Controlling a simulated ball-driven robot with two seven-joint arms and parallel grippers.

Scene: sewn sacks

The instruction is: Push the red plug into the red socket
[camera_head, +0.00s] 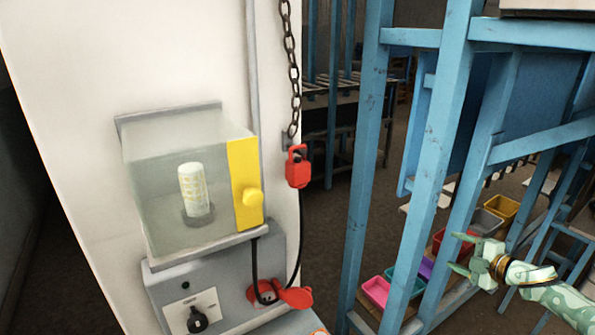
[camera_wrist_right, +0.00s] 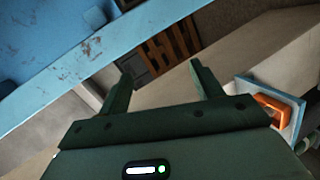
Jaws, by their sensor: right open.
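The red plug (camera_head: 298,168) hangs at the right edge of the white panel, just below the end of a chain, with a dark cable running down from it. The red socket (camera_head: 264,293) is low on the panel, with a red flap (camera_head: 295,298) beside it; its opening is too small to make out. My right gripper (camera_head: 462,254) is open and empty at the right, well apart from both, in front of the blue frame. Its two spread fingers also show in the right wrist view (camera_wrist_right: 161,78), with nothing between them. My left gripper is not in view.
A clear box (camera_head: 165,225) with a yellow side (camera_head: 245,185) juts from the panel above a grey box with a black knob (camera_head: 197,319). Blue posts (camera_head: 367,150) stand between the panel and my right gripper. Coloured bins (camera_head: 376,291) sit behind them.

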